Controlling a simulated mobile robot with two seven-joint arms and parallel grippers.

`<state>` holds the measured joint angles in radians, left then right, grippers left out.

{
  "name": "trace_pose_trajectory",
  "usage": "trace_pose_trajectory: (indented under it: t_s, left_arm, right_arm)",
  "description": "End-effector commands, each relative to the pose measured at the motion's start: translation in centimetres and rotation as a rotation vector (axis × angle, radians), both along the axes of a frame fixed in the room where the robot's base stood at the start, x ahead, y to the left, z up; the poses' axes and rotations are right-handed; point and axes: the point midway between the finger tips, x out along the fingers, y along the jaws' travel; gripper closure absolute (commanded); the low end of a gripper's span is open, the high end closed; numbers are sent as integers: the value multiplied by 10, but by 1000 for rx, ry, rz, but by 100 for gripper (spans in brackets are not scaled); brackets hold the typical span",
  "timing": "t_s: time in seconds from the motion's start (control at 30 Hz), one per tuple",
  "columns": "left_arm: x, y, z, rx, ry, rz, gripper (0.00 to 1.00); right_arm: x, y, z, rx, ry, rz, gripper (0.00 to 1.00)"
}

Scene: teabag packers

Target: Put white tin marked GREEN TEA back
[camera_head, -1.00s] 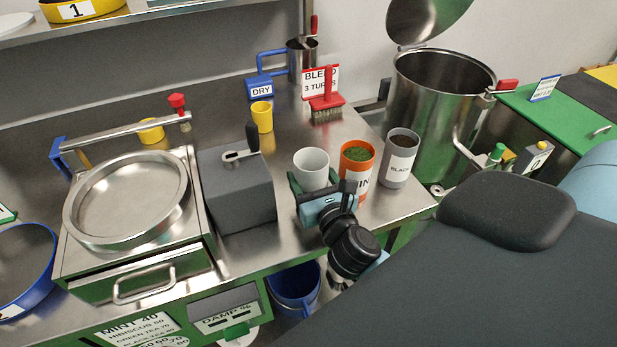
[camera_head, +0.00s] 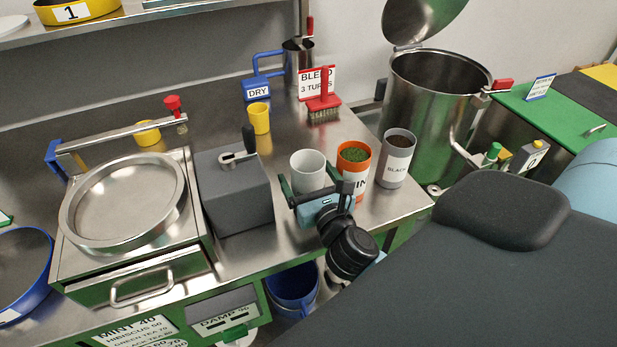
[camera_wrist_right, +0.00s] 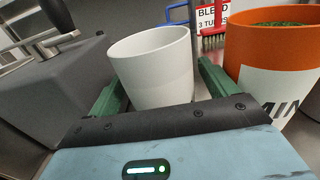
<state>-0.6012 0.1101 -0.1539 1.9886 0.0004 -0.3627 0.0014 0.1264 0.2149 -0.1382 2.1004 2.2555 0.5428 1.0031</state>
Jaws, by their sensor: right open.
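The white tin (camera_head: 308,170) stands upright on the steel bench, left of an orange tin. In the right wrist view the white tin (camera_wrist_right: 152,65) sits between the green fingers of my right gripper (camera_wrist_right: 158,88). The fingers are open, one on each side of it, with a gap visible on the right. Its label is not readable in either view, and its lower part is hidden behind my gripper in the head view. My right gripper (camera_head: 312,190) comes in from the front of the bench. My left gripper is not in view.
The orange tin (camera_head: 346,166) of green leaves stands close right of my gripper, with a grey BLACK tin (camera_head: 397,158) beyond it. A dark grey box with a crank (camera_head: 235,195) is close left. A red brush (camera_head: 324,108) and yellow cup (camera_head: 259,118) stand behind.

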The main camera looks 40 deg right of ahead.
Motion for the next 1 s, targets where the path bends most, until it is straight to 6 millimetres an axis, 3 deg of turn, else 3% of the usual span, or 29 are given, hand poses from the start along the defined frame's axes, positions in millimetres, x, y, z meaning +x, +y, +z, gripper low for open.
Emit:
trace_pose_trajectory:
  t_s: [0.6, 1.0]
  left_arm:
    - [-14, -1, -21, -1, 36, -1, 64]
    - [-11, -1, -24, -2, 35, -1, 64]
  right_arm:
    - [-102, 25, -4, 4, 6, 1, 15]
    - [-116, 28, 0, 1, 0, 0, 15]
